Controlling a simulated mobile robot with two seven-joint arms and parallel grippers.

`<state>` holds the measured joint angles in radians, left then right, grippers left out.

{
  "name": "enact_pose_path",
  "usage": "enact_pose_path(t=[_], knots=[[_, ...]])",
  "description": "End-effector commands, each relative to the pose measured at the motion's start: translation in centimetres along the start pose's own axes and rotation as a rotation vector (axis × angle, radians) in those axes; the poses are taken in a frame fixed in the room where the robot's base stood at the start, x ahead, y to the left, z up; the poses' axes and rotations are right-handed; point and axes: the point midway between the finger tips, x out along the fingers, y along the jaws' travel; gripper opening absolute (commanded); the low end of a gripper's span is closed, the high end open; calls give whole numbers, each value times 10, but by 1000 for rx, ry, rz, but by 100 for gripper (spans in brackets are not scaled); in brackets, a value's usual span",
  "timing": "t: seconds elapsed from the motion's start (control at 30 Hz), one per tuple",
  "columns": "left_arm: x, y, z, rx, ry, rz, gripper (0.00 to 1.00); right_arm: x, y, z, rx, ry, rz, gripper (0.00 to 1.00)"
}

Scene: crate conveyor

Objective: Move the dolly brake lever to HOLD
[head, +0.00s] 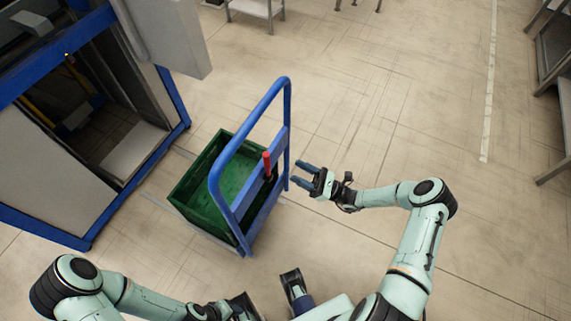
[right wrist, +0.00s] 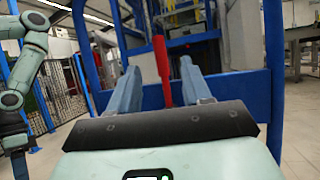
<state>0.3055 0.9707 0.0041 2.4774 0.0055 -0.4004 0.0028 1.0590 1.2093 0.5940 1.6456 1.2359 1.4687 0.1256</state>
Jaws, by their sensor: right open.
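The brake lever (head: 267,163) is a red handle standing upright on the blue crossbar of the dolly (head: 287,120), in the middle of the head view. In the right wrist view the lever (right wrist: 161,70) shows upright beyond and between my fingers. My right gripper (head: 295,172) is open and empty, just right of the dolly's handle frame, with its fingers pointing at the lever and apart from it. No HOLD marking is readable. My left arm lies low at the left; its gripper end (head: 240,306) is dark and partly cut off by the bottom edge.
A green crate (head: 185,187) sits on the dolly behind the handle frame. A blue-framed machine (head: 80,240) with an open bay stands at the left. The dolly's blue uprights flank the lever. Floor right of the dolly is clear; metal tables stand at the far edges.

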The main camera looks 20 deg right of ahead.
Motion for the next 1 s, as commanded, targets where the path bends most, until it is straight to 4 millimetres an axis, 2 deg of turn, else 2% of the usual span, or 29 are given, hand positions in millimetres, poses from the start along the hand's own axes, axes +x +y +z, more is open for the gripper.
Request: enact_pose_path(t=[0.1, 0.3, 0.87, 0.97, 1.0], knots=[[2, 0, -1, 0, 3, 1, 43, -20, 0, -1, 0, 1, -2, 48], [3, 0, -2, 1, 5, 1, 43, -34, 0, 0, 0, 0, 0, 48], [2, 0, -2, 1, 5, 1, 43, -35, 0, 0, 0, 0, 1, 48], [1, 0, -2, 1, 5, 1, 43, -30, 7, -5, 12, 23, 22, 48], [0, 1, -1, 1, 5, 1, 43, -25, 15, -11, 22, 49, 46, 48]])
